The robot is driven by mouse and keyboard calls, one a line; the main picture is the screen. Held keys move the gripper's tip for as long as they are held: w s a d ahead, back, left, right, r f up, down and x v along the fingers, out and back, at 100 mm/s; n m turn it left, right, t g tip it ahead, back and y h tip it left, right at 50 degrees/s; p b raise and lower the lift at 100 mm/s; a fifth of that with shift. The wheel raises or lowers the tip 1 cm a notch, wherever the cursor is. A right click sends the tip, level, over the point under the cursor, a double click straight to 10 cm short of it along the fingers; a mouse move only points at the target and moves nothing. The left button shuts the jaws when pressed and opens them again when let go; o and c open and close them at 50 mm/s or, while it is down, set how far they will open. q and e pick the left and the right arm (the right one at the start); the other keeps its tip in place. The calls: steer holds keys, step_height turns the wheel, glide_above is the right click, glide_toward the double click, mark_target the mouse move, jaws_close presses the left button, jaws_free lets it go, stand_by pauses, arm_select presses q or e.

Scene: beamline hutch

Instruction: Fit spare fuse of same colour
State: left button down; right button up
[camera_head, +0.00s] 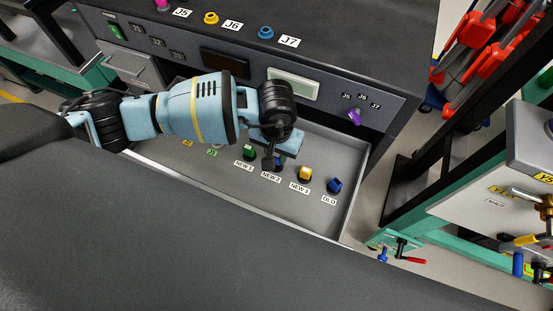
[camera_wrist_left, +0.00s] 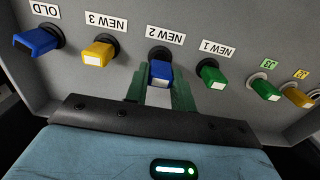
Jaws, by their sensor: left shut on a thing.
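My left gripper (camera_head: 274,160) reaches down into the open grey drawer (camera_head: 340,216). It is shut on the blue fuse at NEW 2, which shows between the fingers in the left wrist view (camera_wrist_left: 161,71). The fuse appears to be still at its holder. The green fuse at NEW 1 (camera_head: 249,152), the yellow fuse at NEW 3 (camera_head: 305,174) and another blue fuse at OLD (camera_head: 334,185) stand in the same row. They also show in the left wrist view: green (camera_wrist_left: 212,76), yellow (camera_wrist_left: 98,52), blue (camera_wrist_left: 38,41). My right gripper is out of view.
Above the drawer, a panel carries a purple knob (camera_head: 354,116) near labels J5, J6 and J7. The bench top behind holds a yellow piece at J6 (camera_head: 211,18) and a blue one at J7 (camera_head: 265,32).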

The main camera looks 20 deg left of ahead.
mark_target(276, 154)
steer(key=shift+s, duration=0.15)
arm_select(q)
steer(key=shift+r, duration=0.15)
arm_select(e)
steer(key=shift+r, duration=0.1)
